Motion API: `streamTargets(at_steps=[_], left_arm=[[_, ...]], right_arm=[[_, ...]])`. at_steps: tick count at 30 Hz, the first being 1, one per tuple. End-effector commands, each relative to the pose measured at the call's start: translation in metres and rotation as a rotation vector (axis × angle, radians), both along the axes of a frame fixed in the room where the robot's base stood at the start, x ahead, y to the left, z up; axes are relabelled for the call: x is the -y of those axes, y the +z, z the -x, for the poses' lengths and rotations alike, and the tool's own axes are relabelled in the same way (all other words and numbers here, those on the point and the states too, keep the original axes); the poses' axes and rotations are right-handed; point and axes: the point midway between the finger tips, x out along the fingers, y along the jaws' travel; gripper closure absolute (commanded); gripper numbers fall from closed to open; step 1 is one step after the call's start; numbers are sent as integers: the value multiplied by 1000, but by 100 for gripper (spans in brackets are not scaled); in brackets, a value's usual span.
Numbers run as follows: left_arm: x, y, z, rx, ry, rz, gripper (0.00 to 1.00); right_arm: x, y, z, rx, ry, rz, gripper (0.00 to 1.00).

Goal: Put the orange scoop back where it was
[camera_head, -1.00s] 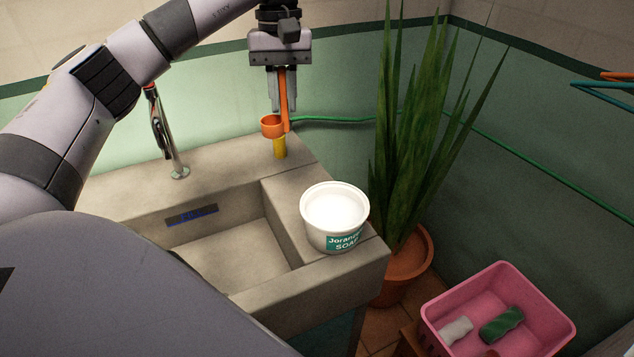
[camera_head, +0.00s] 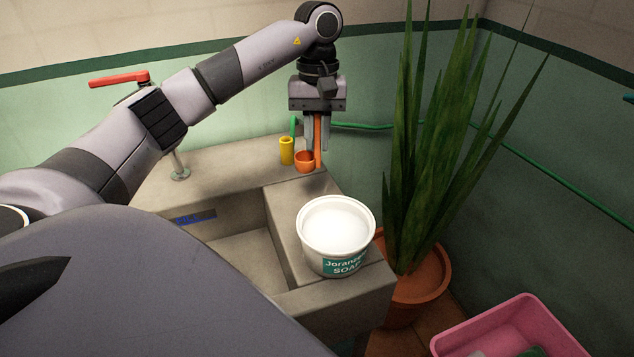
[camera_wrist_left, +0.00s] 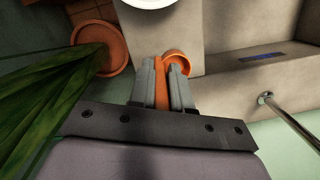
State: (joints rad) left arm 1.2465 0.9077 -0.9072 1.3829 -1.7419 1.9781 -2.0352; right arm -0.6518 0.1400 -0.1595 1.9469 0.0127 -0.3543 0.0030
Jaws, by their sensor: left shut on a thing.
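The orange scoop (camera_head: 304,163) hangs upright in my left gripper (camera_head: 316,146), its handle between the fingers and its round cup at the bottom. The cup is at or just above the back ledge of the stone sink (camera_head: 220,152); I cannot tell if it touches. In the left wrist view the shut fingers (camera_wrist_left: 163,75) grip the orange handle, and the scoop's cup (camera_wrist_left: 177,54) sticks out beyond them. A white soap tub (camera_head: 335,232), full of white powder, stands on the sink's right ledge, in front of the scoop. My right gripper is not in view.
A yellow cylinder (camera_head: 287,151) stands on the back ledge just left of the scoop. A faucet (camera_head: 179,168) is further left. A potted plant (camera_head: 425,170) stands right of the sink. A pink basket (camera_head: 515,325) is at the lower right. A green hose (camera_head: 370,126) runs along the wall.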

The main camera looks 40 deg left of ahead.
Motion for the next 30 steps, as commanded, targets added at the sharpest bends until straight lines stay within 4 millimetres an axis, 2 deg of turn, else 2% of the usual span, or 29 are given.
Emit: streamTargets(at_steps=[3,6,14,19,22,30], left_arm=[[-1,-28,1,-6,1,-2,100],[-1,-43,1,-2,1,-1,100],[-1,-63,1,-1,1,-2,100],[-1,-89,1,-3,0,-1,100],[-1,-96,1,0,0,-1,100],[-1,-98,0,0,0,-1,100]], right_arm=[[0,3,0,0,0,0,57],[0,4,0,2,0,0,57],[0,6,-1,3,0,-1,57],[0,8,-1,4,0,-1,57],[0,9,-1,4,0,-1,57],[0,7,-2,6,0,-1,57]])
